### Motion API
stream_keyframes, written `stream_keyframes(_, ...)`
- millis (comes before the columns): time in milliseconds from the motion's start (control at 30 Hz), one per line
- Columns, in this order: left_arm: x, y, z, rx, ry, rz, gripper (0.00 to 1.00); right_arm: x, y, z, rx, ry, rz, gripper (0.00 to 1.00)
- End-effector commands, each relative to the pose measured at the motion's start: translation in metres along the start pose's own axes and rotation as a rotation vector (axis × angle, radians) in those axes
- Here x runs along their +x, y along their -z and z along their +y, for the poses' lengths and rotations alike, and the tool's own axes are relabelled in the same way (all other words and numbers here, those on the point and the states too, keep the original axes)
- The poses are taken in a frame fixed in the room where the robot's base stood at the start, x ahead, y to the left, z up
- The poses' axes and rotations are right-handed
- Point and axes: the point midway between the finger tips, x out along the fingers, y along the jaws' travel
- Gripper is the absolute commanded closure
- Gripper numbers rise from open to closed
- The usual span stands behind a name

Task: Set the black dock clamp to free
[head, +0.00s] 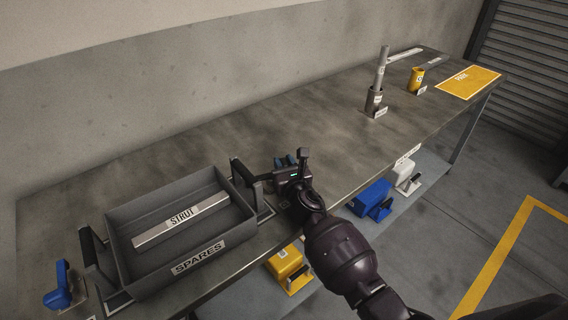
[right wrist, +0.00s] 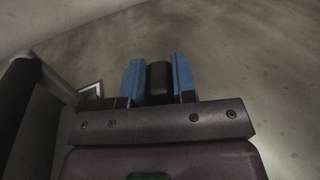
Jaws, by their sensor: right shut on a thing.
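My right gripper (head: 286,161) is at the bench just right of the grey spares bin, with its blue fingertips pointing away from the head camera. In the right wrist view, the blue fingers (right wrist: 159,78) are shut on a black block-like part (right wrist: 159,83), which I take to be the handle of the black dock clamp. The rest of the clamp is hidden behind my gripper in the head view, so its setting cannot be read. A blue clamp (head: 58,287) stands left of the bin. My left gripper is not in view.
The spares bin (head: 130,262) holds a strut (head: 182,220) and has black handles at both ends; its right handle (head: 246,178) is close beside my gripper. A metal post (head: 382,68), a yellow cylinder (head: 416,79) and a yellow mat (head: 468,82) are at the far end. The bench middle is clear.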

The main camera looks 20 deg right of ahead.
Motion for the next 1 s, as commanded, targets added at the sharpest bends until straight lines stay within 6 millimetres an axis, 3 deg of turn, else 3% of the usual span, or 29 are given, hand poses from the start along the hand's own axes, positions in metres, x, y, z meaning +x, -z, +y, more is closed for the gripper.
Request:
stream_keyframes(167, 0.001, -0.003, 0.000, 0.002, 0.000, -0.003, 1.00, -0.001, 0.001, 0.001, 0.001, 0.010, 0.001, 1.00)
stream_keyframes(400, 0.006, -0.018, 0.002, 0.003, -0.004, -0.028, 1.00, -0.006, 0.006, 0.002, 0.002, 0.150, 0.005, 1.00)
stream_keyframes(633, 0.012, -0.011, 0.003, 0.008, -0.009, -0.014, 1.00, -0.009, 0.002, 0.002, -0.001, 0.261, 0.002, 1.00)
stream_keyframes(967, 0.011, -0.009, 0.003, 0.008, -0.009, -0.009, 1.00, -0.010, 0.000, 0.001, -0.002, 0.276, 0.000, 1.00)
stream_keyframes(1000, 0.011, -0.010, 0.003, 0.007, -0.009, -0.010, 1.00, -0.010, 0.000, 0.001, -0.002, 0.276, 0.000, 0.73)
